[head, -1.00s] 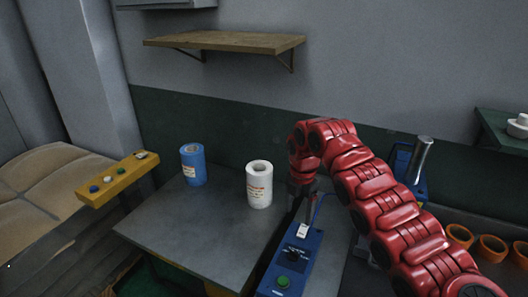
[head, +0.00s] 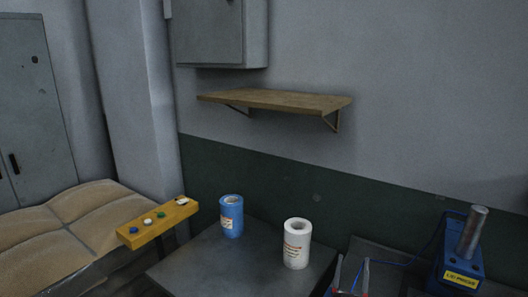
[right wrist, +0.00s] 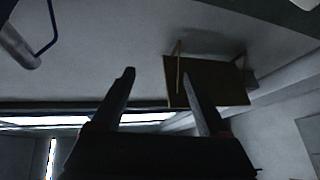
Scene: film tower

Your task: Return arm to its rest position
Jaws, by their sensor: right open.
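My right gripper (head: 350,275) shows only as two dark fingertips with some red at the bottom edge of the head view, to the right of the white roll. Its arm is out of that view. In the right wrist view my right gripper (right wrist: 156,68) has its two fingers apart with nothing between them. My left gripper is in no view.
A blue roll (head: 231,216) and a white roll (head: 296,243) stand upright on a grey table (head: 195,262). A yellow button bar (head: 157,222) is at left. A blue press (head: 460,265) with a metal cylinder stands at right. A wooden shelf (head: 275,101) hangs above.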

